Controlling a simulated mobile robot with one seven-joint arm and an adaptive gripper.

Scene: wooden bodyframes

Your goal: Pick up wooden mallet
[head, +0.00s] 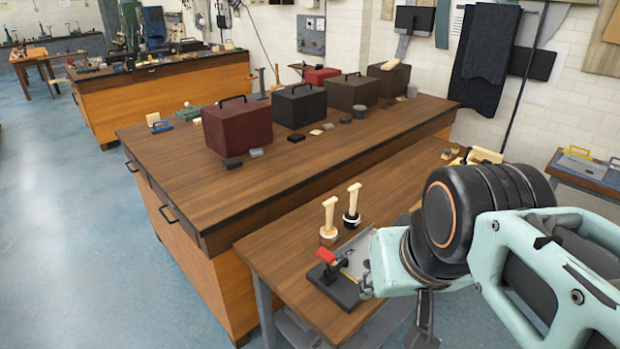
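No object is clearly recognisable as the wooden mallet. Two pale wooden-handled tools stand upright near the left end of the lower bench (285,248). The left tool (328,222) has a pale base; the right tool (352,206) has a dark band near its base. A pale wooden piece (485,155) lies at the bench's far end; I cannot tell what it is. My gripper (424,322) shows only as dark parts below my pale green wrist, right of the tools and apart from them. Its fingertips are not clear, and I see nothing held.
A red-handled tool on a dark base (335,284) sits at the bench's near edge, close to the upright tools. The higher workbench (190,180) behind carries several boxes, including a dark red one (237,128). Open floor (70,240) lies to the left.

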